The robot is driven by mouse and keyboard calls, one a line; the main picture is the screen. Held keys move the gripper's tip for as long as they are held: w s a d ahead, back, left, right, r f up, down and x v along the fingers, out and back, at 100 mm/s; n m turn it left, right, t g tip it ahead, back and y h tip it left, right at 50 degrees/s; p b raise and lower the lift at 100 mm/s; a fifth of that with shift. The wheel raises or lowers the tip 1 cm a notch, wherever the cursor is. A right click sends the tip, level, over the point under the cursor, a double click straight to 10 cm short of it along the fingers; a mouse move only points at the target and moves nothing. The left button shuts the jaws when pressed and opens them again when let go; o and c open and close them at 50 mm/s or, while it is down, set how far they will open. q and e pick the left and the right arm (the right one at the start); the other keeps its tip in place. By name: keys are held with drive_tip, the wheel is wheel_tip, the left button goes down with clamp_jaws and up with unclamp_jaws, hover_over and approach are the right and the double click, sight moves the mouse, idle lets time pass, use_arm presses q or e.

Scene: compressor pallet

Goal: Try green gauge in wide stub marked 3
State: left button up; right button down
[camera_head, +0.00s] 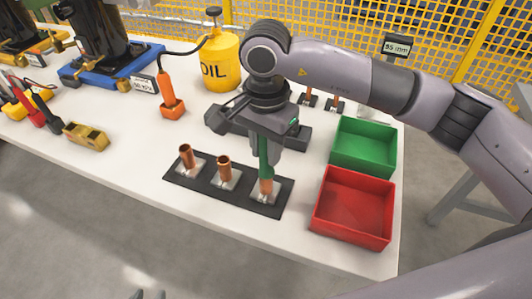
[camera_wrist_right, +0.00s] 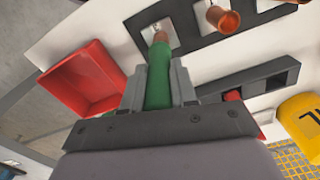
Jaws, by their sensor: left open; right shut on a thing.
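My right gripper (camera_head: 264,150) is shut on the green gauge (camera_head: 264,163), which points down at the rightmost copper stub (camera_head: 266,187) on the dark strip (camera_head: 202,186). In the right wrist view the green gauge (camera_wrist_right: 158,78) sits between the fingers of my right gripper (camera_wrist_right: 160,82), its far end meeting the copper stub (camera_wrist_right: 161,38). I cannot tell how far, if at all, its tip is inside. Two other copper stubs, a left one (camera_head: 186,157) and a middle one (camera_head: 224,167), stand to the left. The stub markings are too small to read. My left gripper (camera_head: 148,294) barely shows at the bottom edge, open and empty.
A green bin (camera_head: 365,146) and a red bin (camera_head: 352,208) stand right of the strip. A dark holder (camera_head: 297,137) is behind my right gripper. A yellow oil can (camera_head: 220,62) and an orange tool (camera_head: 170,98) stand further back. The table's front left is clear.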

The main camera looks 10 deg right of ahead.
drive_tip(key=shift+r+p, duration=1.15)
drive_tip(key=shift+r, duration=1.8)
drive_tip(key=shift+r+p, duration=1)
drive_tip(key=shift+r, duration=1)
